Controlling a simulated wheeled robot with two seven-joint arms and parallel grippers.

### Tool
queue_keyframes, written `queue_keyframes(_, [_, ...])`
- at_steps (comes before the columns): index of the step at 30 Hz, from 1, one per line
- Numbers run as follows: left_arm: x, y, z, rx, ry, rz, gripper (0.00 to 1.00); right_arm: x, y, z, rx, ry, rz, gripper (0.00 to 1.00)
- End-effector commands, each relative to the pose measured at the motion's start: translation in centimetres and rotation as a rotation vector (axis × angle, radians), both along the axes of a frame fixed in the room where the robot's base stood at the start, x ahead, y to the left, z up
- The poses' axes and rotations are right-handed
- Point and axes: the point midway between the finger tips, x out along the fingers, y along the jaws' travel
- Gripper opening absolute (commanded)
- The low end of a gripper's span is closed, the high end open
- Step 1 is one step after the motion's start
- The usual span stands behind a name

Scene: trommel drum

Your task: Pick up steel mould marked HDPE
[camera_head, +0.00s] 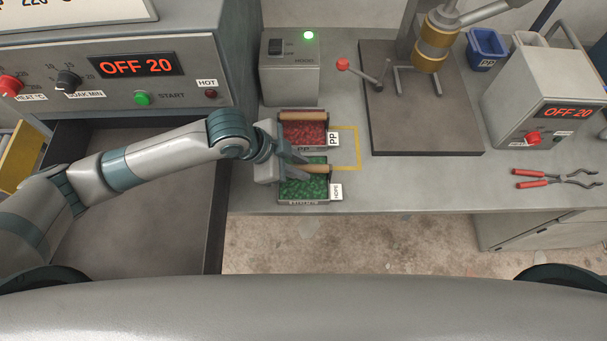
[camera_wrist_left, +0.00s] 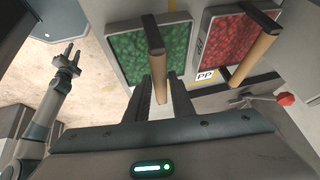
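The steel mould marked HDPE (camera_head: 317,202) is a small open tray of green pellets with a wooden handle and a white tag, on the bench. It also shows in the left wrist view (camera_wrist_left: 124,80). My left gripper (camera_head: 298,168) is at the near end of its handle (camera_head: 318,168). In the left wrist view my left gripper (camera_wrist_left: 160,90) has a finger on each side of the handle (camera_wrist_left: 155,42); the fingers look apart, and I see no clear grip. My right gripper (camera_wrist_left: 68,60) shows only in the left wrist view, with its fingers spread and empty.
The PP mould (camera_head: 303,148), with red pellets and a wooden handle, sits just behind. Red-handled tongs (camera_head: 545,180) lie at right. The front bench between is mostly clear.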

Motion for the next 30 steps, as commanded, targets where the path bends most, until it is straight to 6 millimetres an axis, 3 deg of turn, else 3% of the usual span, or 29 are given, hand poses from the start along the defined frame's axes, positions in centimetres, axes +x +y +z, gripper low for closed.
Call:
queue_keyframes(8, [0.1, -0.3, -0.5, 0.001, 0.002, 0.001, 0.22, 0.0, 0.0, 0.3, 0.0, 0.0, 0.0, 0.31])
queue_keyframes(21, [0.9, -2.8, -4.7, 0.001, 0.001, 0.002, 0.22, 0.0, 0.0, 1.4, 0.0, 0.0, 0.0, 0.31])
queue_keyframes(30, [0.9, -3.0, -4.9, 0.0, 0.001, 0.001, 0.22, 0.0, 0.0, 1.4, 0.0, 0.0, 0.001, 0.31])
